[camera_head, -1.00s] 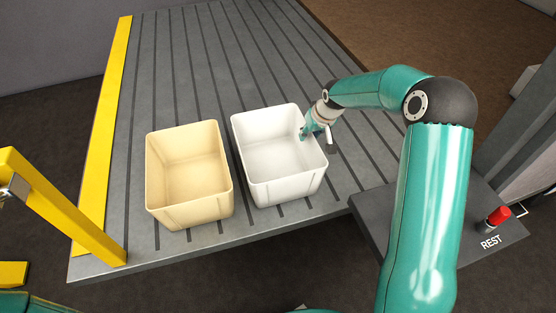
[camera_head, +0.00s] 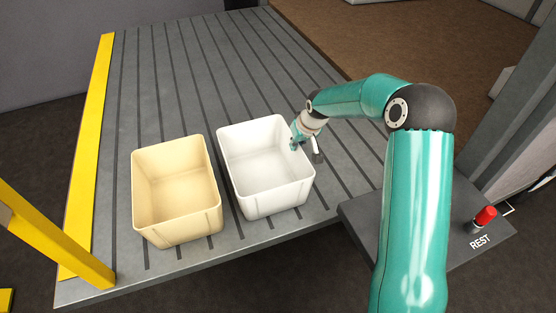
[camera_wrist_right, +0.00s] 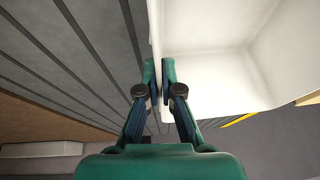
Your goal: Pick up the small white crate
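The small white crate (camera_head: 265,205) stands upright and empty on the grey grooved table, just right of a cream crate. My right gripper (camera_head: 297,142) is at the white crate's right wall, near its rim. In the right wrist view, the white crate (camera_wrist_right: 215,80) fills the upper right. There the two fingers of my right gripper (camera_wrist_right: 160,85) are close together, one on each side of the thin wall, and pinch it. The fingertips are partly hidden in the head view. My left gripper is not in view.
The cream crate (camera_head: 180,225) stands close on the left with a narrow gap. The grooved table (camera_head: 190,70) is clear behind both crates. A yellow frame (camera_head: 60,240) is at the left edge. A dark shelf marked REST (camera_head: 440,235) with a red knob (camera_head: 485,217) is at right.

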